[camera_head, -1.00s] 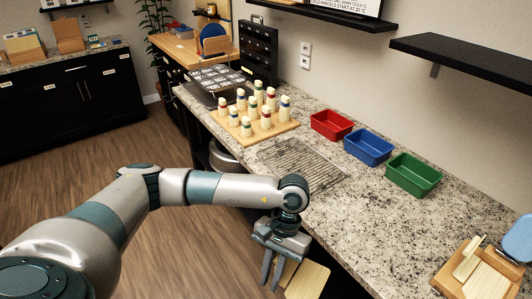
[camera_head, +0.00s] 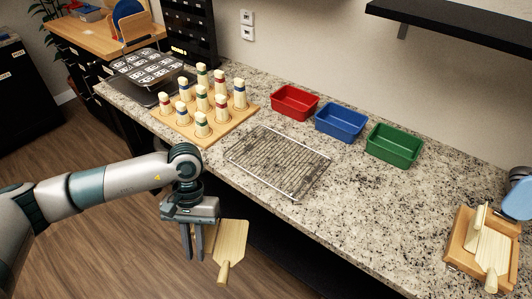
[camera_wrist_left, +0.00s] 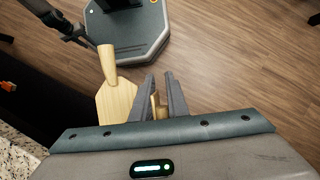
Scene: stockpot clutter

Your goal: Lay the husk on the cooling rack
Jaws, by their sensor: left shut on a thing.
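My left gripper (camera_head: 192,256) hangs in front of the counter, below counter-top level in the picture. It is shut on a pale, flat, paddle-shaped piece (camera_head: 232,240), which I take to be the husk. Its broad part shows beside the fingers and its narrow handle points down. In the left wrist view the piece (camera_wrist_left: 115,98) lies left of the fingers (camera_wrist_left: 160,85), with a tan part between them. The finger hides where these join. The wire cooling rack (camera_head: 278,162) lies flat and empty on the counter, up and right of the gripper, apart from it.
A peg board (camera_head: 190,132) stands left of the rack. Red (camera_head: 295,102), blue (camera_head: 341,122) and green (camera_head: 394,145) bins stand behind it. A wooden holder (camera_head: 460,250) is at far right. Bare granite lies between. A dark part (camera_wrist_left: 70,30), perhaps my right gripper, shows.

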